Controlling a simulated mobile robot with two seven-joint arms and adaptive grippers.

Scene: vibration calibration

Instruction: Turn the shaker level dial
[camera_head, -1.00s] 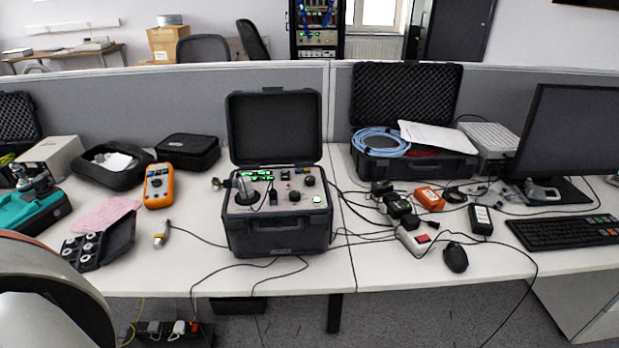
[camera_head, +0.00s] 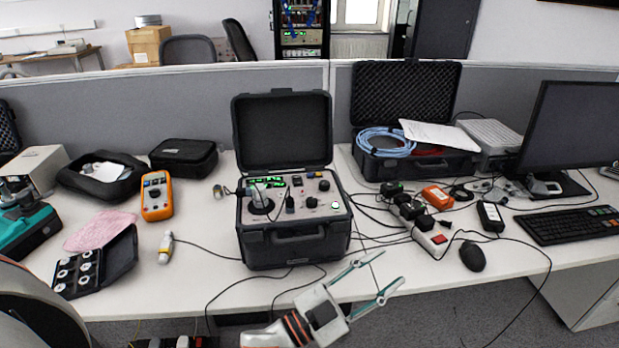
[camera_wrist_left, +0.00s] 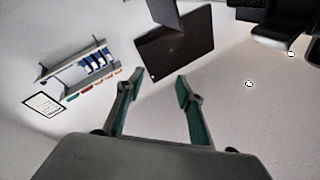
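The shaker unit is an open black case (camera_head: 295,245) near the front of the desk, its lid raised at the back. Its grey panel carries a green-lit display (camera_head: 266,184), a round shaker head (camera_head: 260,204) at the left and two black knobs at the right. One knob (camera_head: 324,185) is at the upper right and another (camera_head: 311,202) below it; I cannot read which is the level dial. My left gripper (camera_head: 391,270) is open and empty, in front of the case and to its right, apart from the knobs. The wrist view also shows its spread fingers (camera_wrist_left: 158,90). My right gripper is not in view.
Left of the case are an orange multimeter (camera_head: 156,196), a sensor (camera_head: 166,247) on a cable and a small black case (camera_head: 105,262). At right are a power strip (camera_head: 432,242), adapters, a mouse (camera_head: 472,256) and a keyboard (camera_head: 570,226). Cables cross the desk front.

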